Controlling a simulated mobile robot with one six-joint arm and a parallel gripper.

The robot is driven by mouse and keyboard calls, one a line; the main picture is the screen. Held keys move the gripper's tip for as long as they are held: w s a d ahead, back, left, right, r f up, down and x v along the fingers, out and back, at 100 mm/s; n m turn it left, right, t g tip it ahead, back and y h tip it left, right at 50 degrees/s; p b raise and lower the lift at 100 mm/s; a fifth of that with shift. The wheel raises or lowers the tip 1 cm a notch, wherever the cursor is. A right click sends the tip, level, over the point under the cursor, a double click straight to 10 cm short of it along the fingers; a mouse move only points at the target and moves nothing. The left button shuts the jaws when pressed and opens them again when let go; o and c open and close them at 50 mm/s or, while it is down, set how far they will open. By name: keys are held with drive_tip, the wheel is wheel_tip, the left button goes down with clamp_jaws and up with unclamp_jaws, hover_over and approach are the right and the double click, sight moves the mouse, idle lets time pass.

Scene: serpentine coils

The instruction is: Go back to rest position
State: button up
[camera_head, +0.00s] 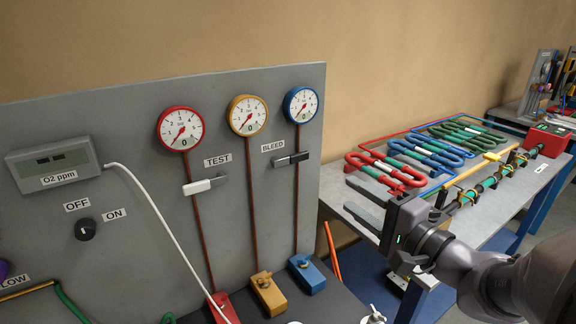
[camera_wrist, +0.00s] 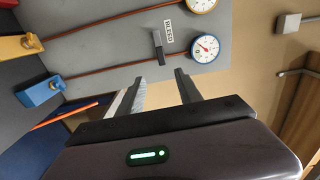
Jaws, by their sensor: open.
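My gripper (camera_head: 366,205) is in the right half of the head view, in front of the coil table. Its two grey fingers point left toward the panel, apart, with nothing between them. In the wrist view the gripper (camera_wrist: 158,92) also shows its fingers spread and empty. The grey panel (camera_head: 130,225) with the gauges stands to the left of it, and there is a gap between the fingertips and the panel in the head view. My arm runs off to the lower right.
The panel carries red (camera_head: 181,128), yellow (camera_head: 247,115) and blue (camera_head: 300,104) gauges, a TEST lever (camera_head: 204,185) and a BLEED lever (camera_head: 291,159). Behind my gripper, a table (camera_head: 348,190) bears red and green serpentine coils (camera_head: 390,170). A red box (camera_head: 548,139) sits at its far end.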

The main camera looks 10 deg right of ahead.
drive_tip(key=s+a+f+n+g+y, duration=0.25)
drive_tip(key=s+a+g, duration=0.2)
drive_tip(key=a, duration=0.45)
drive_tip(key=s+a+f+n+g+y, duration=0.1)
drive_tip(key=s+a+f+n+g, duration=0.3)
drive_tip(key=a, duration=0.5)
drive_tip(key=s+d+f+n+g+h, duration=0.2)
drive_tip(key=s+d+f+n+h, duration=0.1)
drive_tip(key=s+h, duration=0.4)
drive_tip(key=shift+s+f, duration=0.35)
drive_tip(key=shift+s, duration=0.85)
drive_tip(key=shift+g, duration=0.25)
